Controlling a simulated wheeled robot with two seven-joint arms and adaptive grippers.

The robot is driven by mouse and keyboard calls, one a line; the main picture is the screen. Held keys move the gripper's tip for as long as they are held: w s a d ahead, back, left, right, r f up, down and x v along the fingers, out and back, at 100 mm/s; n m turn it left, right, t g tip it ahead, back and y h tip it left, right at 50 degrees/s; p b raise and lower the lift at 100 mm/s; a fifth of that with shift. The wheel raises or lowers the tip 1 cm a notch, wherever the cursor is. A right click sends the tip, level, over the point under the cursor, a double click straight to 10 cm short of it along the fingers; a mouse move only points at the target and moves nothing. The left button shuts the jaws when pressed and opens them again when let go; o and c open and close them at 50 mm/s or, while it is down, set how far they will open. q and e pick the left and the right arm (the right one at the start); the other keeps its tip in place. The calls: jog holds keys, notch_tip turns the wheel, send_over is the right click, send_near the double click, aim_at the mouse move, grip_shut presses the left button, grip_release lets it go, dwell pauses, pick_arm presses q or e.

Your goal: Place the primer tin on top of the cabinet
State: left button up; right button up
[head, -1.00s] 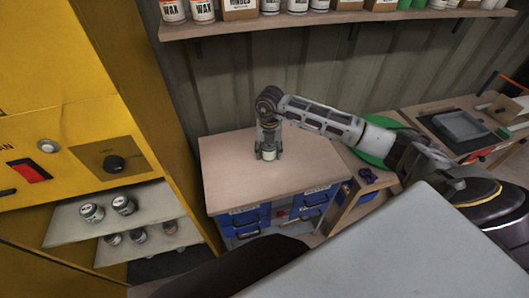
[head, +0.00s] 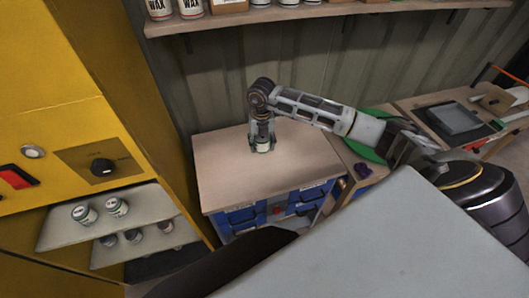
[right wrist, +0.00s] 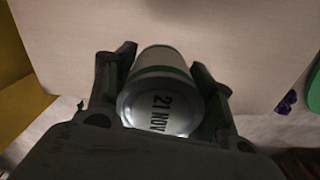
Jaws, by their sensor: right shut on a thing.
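The primer tin (head: 263,148) is a small white can with a green band. It also shows in the right wrist view (right wrist: 163,88), where its near end reads "21 NOV". My right gripper (head: 262,139) is shut on the tin, with one finger on each side. It points down over the middle of the pale wooden top of the cabinet (head: 225,172), which has blue drawers. The tin is at or very near that top; I cannot tell whether it touches. My left gripper is not in view.
The cabinet top is otherwise clear. A yellow unit (head: 60,120) stands at the left, with several tins (head: 117,206) on its shelves. A wall shelf (head: 330,17) holds cans. To the right are a bench with a grey tray (head: 455,120) and a purple item (head: 362,171).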

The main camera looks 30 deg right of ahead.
send_over(262, 164)
jog(key=shift+w+f+p, duration=0.1)
jog(key=shift+f+p, duration=0.3)
jog(key=shift+f, duration=2.65)
jog(key=shift+f, duration=1.9)
jog(key=shift+d+f, duration=0.1)
jog(key=shift+f, duration=0.05)
jog(key=o, duration=1.2)
jog(key=shift+o, duration=0.2)
notch_tip(262, 164, up, 12)
jog(key=shift+r+b, duration=0.15)
jog(key=shift+b, duration=0.15)
